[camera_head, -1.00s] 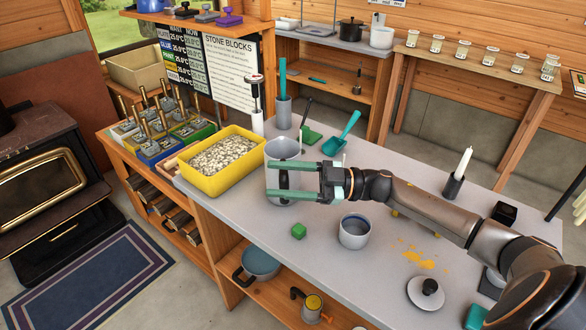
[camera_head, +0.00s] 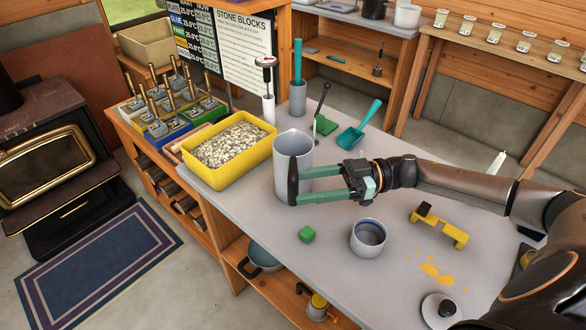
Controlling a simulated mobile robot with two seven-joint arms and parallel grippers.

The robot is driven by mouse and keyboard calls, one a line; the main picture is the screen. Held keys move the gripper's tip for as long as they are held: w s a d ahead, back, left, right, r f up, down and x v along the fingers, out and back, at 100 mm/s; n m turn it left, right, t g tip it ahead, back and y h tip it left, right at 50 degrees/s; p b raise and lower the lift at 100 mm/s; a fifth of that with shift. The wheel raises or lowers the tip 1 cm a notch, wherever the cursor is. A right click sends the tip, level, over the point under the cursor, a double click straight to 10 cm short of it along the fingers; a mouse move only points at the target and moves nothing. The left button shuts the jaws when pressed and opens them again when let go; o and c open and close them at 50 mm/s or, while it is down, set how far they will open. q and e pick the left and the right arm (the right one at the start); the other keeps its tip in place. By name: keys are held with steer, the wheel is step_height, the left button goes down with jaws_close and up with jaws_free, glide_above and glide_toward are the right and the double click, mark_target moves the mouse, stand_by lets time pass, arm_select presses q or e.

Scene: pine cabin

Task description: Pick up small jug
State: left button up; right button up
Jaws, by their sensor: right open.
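A tall light grey jug (camera_head: 291,147) stands upright on the grey worktop, its black handle (camera_head: 293,181) facing my right gripper. My right gripper (camera_head: 301,186) comes in from the right with its two green fingers apart. The fingertips are level with the handle, one towards its upper part and one near its lower end. I cannot tell whether they touch it. My left gripper is not in view.
A yellow bin of pale pebbles (camera_head: 213,178) stands close left of the jug. A teal scoop (camera_head: 352,137) lies behind. A yellow bracket (camera_head: 434,228) lies to the right.

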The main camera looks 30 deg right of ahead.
steer(key=shift+w+f+p+x, duration=0.15)
steer(key=shift+w+p+x, duration=0.1)
steer(key=shift+x, duration=1.2)
steer(key=shift+w+f+p+x, duration=0.1)
steer(key=shift+p+x, duration=0.1)
steer(key=shift+x, duration=1.25)
steer(key=shift+d, duration=0.1)
jaws_close()
